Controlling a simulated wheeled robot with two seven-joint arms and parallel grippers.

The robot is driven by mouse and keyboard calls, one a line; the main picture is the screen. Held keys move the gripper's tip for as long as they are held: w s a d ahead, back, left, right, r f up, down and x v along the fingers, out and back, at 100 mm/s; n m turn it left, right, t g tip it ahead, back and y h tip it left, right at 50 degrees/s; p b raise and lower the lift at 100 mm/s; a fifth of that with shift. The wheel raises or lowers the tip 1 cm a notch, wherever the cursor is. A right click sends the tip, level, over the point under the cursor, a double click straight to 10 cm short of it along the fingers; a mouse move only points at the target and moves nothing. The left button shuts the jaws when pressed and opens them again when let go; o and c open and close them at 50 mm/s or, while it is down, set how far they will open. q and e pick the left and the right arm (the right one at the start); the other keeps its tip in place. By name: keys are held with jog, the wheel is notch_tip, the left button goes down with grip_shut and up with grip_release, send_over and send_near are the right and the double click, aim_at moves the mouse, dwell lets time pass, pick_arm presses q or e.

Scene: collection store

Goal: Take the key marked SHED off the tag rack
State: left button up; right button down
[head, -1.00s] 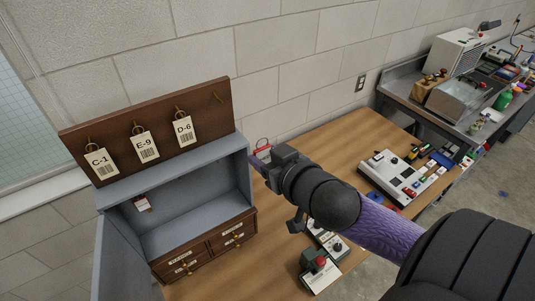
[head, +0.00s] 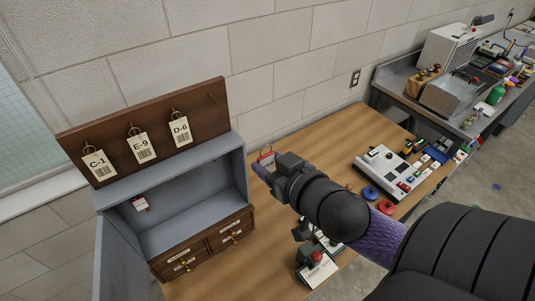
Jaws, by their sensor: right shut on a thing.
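The tag rack (head: 75,146) is a dark wooden board on top of a grey cabinet at left. Three white tags hang on it by rings: C-1 (head: 99,166), E-9 (head: 142,148) and D-6 (head: 181,131). The hook at its right end (head: 212,97) is bare. No marking SHED is readable. My right gripper (head: 262,170) is right of the cabinet, above the wooden table, and shut on a small tag with a red edge and a ring (head: 267,155). The gripper hides most of this tag; its marking cannot be read. My left gripper is not in view.
A control panel (head: 385,170) and a green box with a red button (head: 314,258) are on the table (head: 325,138).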

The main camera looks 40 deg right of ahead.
jog(key=shift+s, duration=0.25)
jog(key=shift+s+r+p, duration=0.1)
jog(key=shift+s+p, duration=0.25)
jog(key=shift+p, duration=0.1)
jog(key=s+p, duration=0.3)
jog(key=s, duration=0.5)
jog(key=shift+s+a, duration=0.15)
jog(key=shift+a, duration=0.15)
jog(key=w+a+f+m+h+b, duration=0.1)
jog(key=w+a+f+h+b, duration=0.1)
jog(key=f+b, duration=0.8)
jog(key=w+a+f+m+g+h+b, duration=0.1)
jog(key=w+a+f+b, duration=0.3)
jog(key=f+b, duration=0.6)
jog(key=w+a+f+m+h+b, duration=0.3)
jog(key=f+b, duration=0.7)
jog(key=b, duration=0.7)
jog(key=shift+w+f+g+b, duration=0.2)
jog(key=shift+w+g+b, duration=0.2)
jog(key=shift+w, duration=0.75)
